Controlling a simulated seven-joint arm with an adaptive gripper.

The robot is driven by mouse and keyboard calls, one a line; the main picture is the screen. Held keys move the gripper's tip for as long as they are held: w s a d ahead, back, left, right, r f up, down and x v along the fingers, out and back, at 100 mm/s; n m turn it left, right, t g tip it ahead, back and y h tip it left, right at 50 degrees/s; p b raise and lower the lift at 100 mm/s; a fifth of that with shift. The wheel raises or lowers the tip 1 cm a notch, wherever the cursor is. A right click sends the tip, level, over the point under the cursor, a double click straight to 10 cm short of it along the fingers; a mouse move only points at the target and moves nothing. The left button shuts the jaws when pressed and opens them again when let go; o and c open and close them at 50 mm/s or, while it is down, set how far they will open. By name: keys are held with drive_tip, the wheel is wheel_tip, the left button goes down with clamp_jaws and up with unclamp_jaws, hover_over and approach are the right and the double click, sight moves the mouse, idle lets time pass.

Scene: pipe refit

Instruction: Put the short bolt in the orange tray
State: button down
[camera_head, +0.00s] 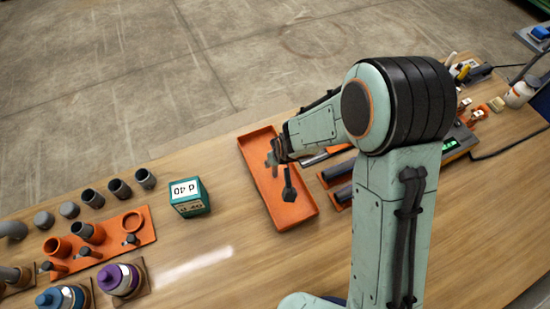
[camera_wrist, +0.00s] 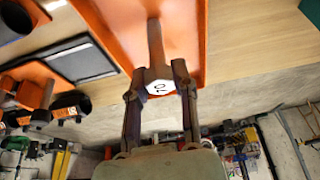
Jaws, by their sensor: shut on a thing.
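A bolt (camera_wrist: 156,52) with a grey shank and a white hex head marked "10" shows in the wrist view. My gripper (camera_wrist: 160,83) is shut on it at the head, one finger on each side. The orange tray (camera_wrist: 186,15) lies behind the bolt in that view. In the head view my gripper (camera_head: 273,156) is over the orange tray (camera_head: 300,218), inside its outline. The gap between bolt and tray floor cannot be judged.
Dark cylinders in orange holders (camera_head: 338,172) stand right of the tray, partly behind my arm. A green box (camera_head: 188,197) stands to its left. Further left are an orange rack (camera_head: 112,240), several pipe pieces and a purple-capped bottle (camera_head: 120,280). Wood between box and tray is clear.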

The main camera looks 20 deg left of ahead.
drive_tip(key=c, duration=0.9)
unclamp_jaws()
drive_tip(key=v, duration=1.1)
drive_tip(key=s+d+r+m+g+h, duration=0.1)
drive_tip(key=s+d+r+m, duration=0.3)
drive_tip(key=s+d, duration=0.4)
drive_tip(key=s+d+r+m+g+h, duration=0.1)
drive_tip(key=s+d+r+m+g, duration=0.1)
drive_tip(key=s+d, duration=0.6)
wheel_tip(320, 180, up, 2)
drive_tip(key=d+m, duration=0.1)
drive_tip(key=d, duration=0.2)
drive_tip(key=shift+m, duration=0.4)
drive_tip(key=shift+r, duration=0.1)
